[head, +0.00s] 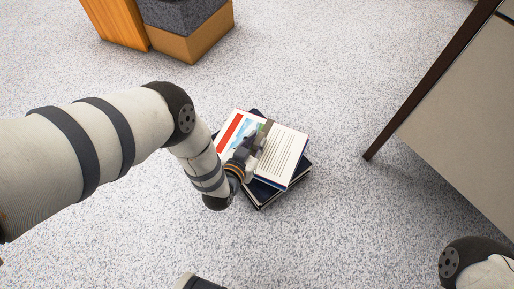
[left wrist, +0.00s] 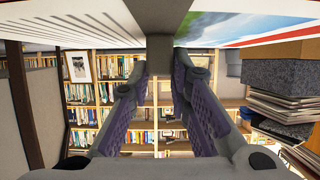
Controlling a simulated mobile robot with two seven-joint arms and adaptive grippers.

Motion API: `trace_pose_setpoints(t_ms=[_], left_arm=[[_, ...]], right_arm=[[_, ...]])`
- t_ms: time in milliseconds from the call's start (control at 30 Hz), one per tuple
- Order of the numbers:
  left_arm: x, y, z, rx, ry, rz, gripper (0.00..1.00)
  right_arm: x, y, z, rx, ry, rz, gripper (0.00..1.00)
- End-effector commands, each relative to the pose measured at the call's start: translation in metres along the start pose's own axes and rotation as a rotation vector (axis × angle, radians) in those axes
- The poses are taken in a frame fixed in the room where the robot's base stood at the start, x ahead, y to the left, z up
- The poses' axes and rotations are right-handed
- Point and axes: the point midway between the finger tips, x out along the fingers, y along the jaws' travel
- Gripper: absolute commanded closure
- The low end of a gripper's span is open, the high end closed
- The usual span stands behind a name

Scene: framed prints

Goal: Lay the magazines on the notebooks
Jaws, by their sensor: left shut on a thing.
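An open-looking magazine (head: 287,148) with printed text, a colour picture and a red strip lies over a stack of dark notebooks (head: 263,195) on the floor. The stack shows at its front and right edges and a little at the back. I cannot tell whether the magazine rests fully on it. My left gripper (head: 261,139) is shut on the magazine, over its middle. In the left wrist view the magazine's printed face (left wrist: 75,31) spans the top, close to the fingers (left wrist: 165,80). My right gripper is out of view.
The speckled floor (head: 330,240) around the stack is clear. A beige panel with a dark leg (head: 400,110) is at the right. Bookshelves (left wrist: 100,95) show in the left wrist view.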

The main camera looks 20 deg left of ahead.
Motion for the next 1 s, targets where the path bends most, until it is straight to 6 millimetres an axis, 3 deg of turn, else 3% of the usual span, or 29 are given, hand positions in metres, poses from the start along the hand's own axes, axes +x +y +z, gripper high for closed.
trace_pose_setpoints(t_ms=[167, 333, 667, 700, 800, 1000], left_arm=[[0.016, -0.005, 0.009, -0.001, 0.005, -0.001, 1.00], [0.029, -0.006, 0.037, -0.001, 0.001, 0.001, 1.00], [0.029, -0.006, 0.038, -0.001, 0.005, 0.000, 1.00], [0.029, -0.006, 0.040, -0.001, 0.000, 0.000, 0.80], [0.029, -0.006, 0.039, -0.001, 0.001, 0.000, 0.62], [0.029, -0.006, 0.039, -0.001, 0.001, 0.000, 0.62]], right_arm=[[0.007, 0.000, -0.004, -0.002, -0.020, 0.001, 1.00], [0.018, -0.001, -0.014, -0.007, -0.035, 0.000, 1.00], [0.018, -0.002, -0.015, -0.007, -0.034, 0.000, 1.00], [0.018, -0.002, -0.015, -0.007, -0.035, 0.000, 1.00], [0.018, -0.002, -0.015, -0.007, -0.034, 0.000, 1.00], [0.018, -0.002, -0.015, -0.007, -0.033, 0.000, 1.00]])
